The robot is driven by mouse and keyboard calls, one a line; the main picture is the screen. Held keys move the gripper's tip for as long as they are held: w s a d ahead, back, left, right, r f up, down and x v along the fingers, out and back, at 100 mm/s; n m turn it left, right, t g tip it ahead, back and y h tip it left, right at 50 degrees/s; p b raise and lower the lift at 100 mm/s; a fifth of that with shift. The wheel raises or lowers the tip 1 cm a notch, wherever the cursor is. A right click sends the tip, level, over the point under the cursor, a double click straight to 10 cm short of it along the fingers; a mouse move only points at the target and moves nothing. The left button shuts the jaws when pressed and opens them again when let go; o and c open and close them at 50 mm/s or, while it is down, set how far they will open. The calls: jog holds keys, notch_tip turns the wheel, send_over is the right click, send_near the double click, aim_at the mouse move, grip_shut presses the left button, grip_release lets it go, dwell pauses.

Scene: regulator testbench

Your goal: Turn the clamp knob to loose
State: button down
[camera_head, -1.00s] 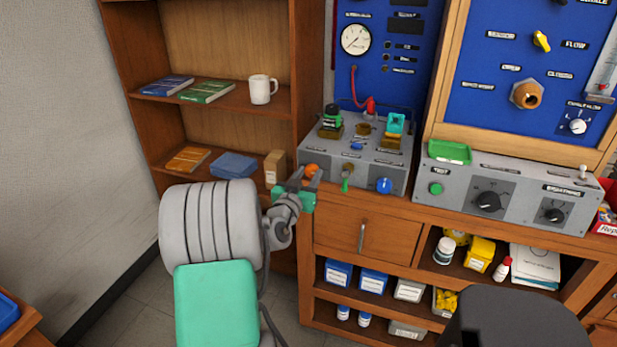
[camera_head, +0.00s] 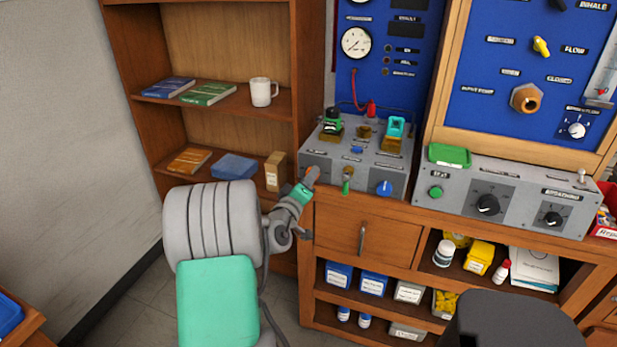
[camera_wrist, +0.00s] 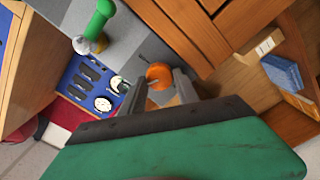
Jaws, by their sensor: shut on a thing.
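The orange knob (camera_head: 312,172) is on the front left of the grey test box (camera_head: 362,163). In the wrist view the orange knob (camera_wrist: 160,75) sits between the two fingers of my gripper (camera_wrist: 160,92). My gripper (camera_head: 308,181) is at the box's front face and is shut on the orange knob. In the head view the fingers partly cover it. No label that names this knob is readable, so I cannot tell its setting.
A green-handled lever (camera_head: 347,180) and a blue knob (camera_head: 384,187) are to the right on the same face. A wooden shelf (camera_head: 232,103) with books and a white mug (camera_head: 262,92) stands at the left. Wooden drawers (camera_head: 350,235) are below the box.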

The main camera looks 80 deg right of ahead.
jog(key=n+p, duration=0.4)
jog(key=n, duration=0.3)
jog(key=n+p, duration=0.4)
jog(key=n, duration=0.3)
jog(key=n+p, duration=0.5)
jog(key=n, duration=0.3)
jog(key=shift+s+f, duration=0.1)
jog(key=shift+f, duration=0.15)
jog(key=shift+n, duration=0.4)
jog(key=c, duration=0.9)
grip_release()
